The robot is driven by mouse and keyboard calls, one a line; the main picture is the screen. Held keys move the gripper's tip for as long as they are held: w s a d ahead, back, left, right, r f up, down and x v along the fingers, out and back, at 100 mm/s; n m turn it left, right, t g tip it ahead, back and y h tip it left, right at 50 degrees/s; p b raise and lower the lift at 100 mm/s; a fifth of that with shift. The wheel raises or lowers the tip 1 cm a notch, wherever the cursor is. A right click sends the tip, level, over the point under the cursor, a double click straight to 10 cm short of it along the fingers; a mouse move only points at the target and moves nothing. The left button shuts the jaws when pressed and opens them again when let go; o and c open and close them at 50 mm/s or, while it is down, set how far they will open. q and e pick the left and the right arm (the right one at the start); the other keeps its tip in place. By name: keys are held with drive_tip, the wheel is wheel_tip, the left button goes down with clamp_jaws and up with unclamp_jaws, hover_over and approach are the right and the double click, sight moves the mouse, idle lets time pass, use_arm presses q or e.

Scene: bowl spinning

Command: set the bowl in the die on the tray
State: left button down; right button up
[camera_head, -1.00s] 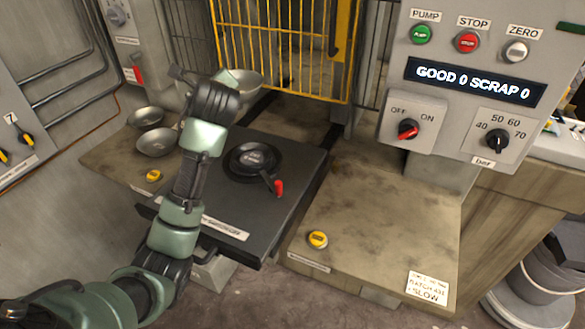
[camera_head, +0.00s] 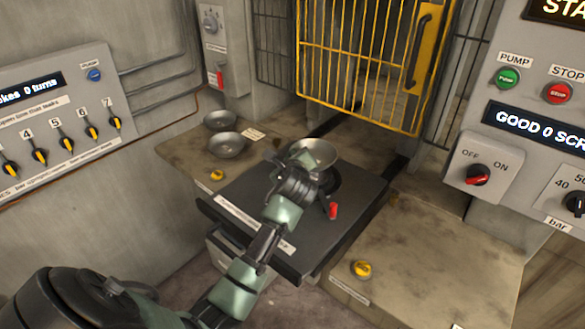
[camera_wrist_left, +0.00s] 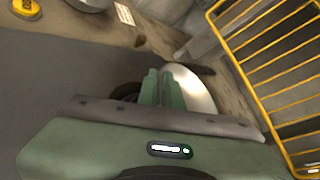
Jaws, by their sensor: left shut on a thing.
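A shiny metal bowl (camera_head: 316,152) is held by its rim in my left gripper (camera_head: 291,166), which is shut on it. The bowl is over the round black die (camera_head: 333,184) and hides much of it; I cannot tell whether they touch. The die sits on the dark tray (camera_head: 330,236), with a red-ended lever (camera_head: 333,210) at its front right. In the left wrist view the fingers (camera_wrist_left: 163,88) pinch the bowl (camera_wrist_left: 193,88), with the dark die (camera_wrist_left: 125,92) partly showing behind them. My right gripper is not in view.
Two more metal bowls, one (camera_head: 220,120) behind the other (camera_head: 227,145), rest on the bench left of the tray. A yellow barred gate (camera_head: 365,60) stands behind. A yellow button (camera_head: 361,269) sits on the clear bench at right.

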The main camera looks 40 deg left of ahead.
use_arm(q)
wheel_tip(320, 180, down, 4)
drive_tip(key=shift+d+f, duration=0.1)
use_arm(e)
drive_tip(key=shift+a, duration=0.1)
use_arm(q)
drive_tip(key=shift+f, duration=0.2)
drive_tip(key=c, duration=1.6)
unclamp_jaws()
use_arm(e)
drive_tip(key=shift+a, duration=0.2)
use_arm(q)
drive_tip(key=shift+s+d+r, duration=0.1)
drive_tip(key=shift+s+r, duration=0.05)
drive_tip(key=shift+r, duration=0.15)
drive_tip(key=v, duration=1.1)
drive_tip(key=shift+s+d+r+b, duration=0.1)
drive_tip(key=shift+s+d+b, duration=0.15)
drive_tip(key=shift+b, duration=0.15)
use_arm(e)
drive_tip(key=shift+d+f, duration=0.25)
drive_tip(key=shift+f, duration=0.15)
